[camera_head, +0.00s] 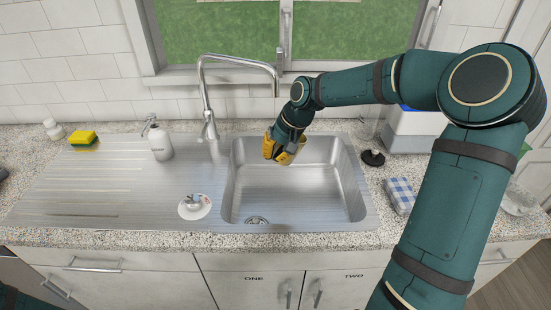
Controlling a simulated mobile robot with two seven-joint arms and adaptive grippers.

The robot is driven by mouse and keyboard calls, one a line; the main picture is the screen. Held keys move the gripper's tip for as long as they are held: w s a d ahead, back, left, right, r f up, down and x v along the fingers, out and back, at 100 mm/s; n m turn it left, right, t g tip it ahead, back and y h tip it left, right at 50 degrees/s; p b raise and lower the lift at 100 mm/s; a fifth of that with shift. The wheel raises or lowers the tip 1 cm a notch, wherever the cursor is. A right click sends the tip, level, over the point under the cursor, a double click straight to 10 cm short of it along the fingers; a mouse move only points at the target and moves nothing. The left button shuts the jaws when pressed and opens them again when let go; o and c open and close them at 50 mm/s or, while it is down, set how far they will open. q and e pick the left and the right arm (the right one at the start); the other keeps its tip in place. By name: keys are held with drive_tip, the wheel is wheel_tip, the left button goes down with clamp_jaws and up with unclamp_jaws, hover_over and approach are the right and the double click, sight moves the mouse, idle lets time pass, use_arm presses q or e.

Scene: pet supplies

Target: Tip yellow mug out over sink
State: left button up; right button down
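The yellow mug (285,156) is at my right gripper (290,143), above the back part of the sink basin (292,203). The gripper's dark parts overlap the mug and appear shut on it. The mug looks tilted, but it is small and partly hidden, so its opening and contents cannot be made out. The basin is steel, with a drain (257,220) at its front left, and no liquid shows in it. My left gripper is out of view; only a bit of my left arm shows at the bottom left corner.
A tall faucet (207,98) stands behind the basin. A soap dispenser (159,141), yellow-green sponge (83,138) and white round item (194,207) are on the left. A black stopper (373,158), checked cloth (399,195) and white container (413,130) are on the right.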

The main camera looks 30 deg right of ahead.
drive_tip(key=shift+w+a+f+g+h+b, duration=0.15)
drive_tip(key=shift+g+h+b, duration=0.15)
drive_tip(key=shift+h+b, duration=0.25)
drive_tip(key=shift+s+a+g+h+b, duration=0.1)
drive_tip(key=shift+g+h+b, duration=0.2)
drive_tip(key=shift+h, duration=0.35)
drive_tip(key=shift+w+a+g+h+b, duration=0.1)
drive_tip(key=shift+g+h+b, duration=0.25)
drive_tip(key=shift+h, duration=0.55)
